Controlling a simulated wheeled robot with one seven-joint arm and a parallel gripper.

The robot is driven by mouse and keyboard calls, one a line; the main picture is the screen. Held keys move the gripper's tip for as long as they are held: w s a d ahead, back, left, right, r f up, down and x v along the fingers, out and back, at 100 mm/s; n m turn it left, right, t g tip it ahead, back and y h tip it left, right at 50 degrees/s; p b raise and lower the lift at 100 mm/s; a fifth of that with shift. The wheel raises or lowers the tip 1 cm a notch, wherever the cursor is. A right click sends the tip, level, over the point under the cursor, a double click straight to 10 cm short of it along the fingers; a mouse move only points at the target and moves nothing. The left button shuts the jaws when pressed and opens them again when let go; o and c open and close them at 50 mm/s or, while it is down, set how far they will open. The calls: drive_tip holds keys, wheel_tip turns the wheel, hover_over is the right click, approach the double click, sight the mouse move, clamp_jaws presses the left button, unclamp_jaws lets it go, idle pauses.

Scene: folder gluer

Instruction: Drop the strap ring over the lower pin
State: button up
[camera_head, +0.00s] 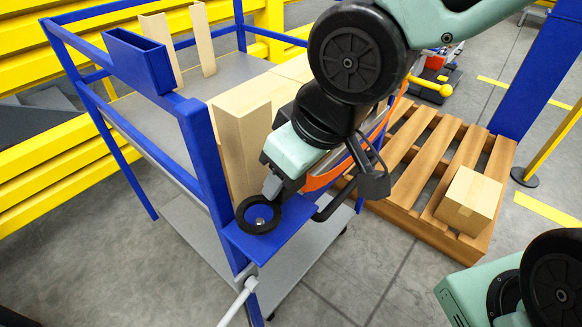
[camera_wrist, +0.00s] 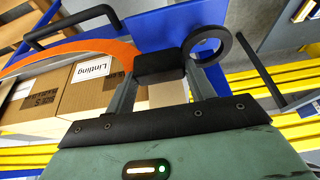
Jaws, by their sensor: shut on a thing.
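The strap ring (camera_head: 243,222) is black and sits over the blue plate (camera_head: 290,238) at the cart's front corner. The lower pin (camera_head: 260,221), a small silver stub, shows through the ring's hole; I cannot tell whether the ring is around it or above it. My gripper (camera_head: 272,186) is just behind the ring. In the wrist view my gripper (camera_wrist: 158,80) is shut on the black block (camera_wrist: 160,65) at the ring's base. The ring (camera_wrist: 226,50) sticks out to the right there, with the orange strap (camera_wrist: 70,47) running left. No pin is discernible in that view.
The blue cart post (camera_head: 204,165) stands left of the ring, with cartons (camera_head: 241,150) right behind. A pallet (camera_head: 410,160) with a small box (camera_head: 468,200) stands to the right. The floor in front is clear.

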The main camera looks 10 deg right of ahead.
sight(291, 190)
drive_tip(key=shift+f+b, duration=1.7)
drive_tip(key=shift+f, duration=0.2)
drive_tip(key=o, duration=1.1)
drive_tip(key=shift+r, duration=0.2)
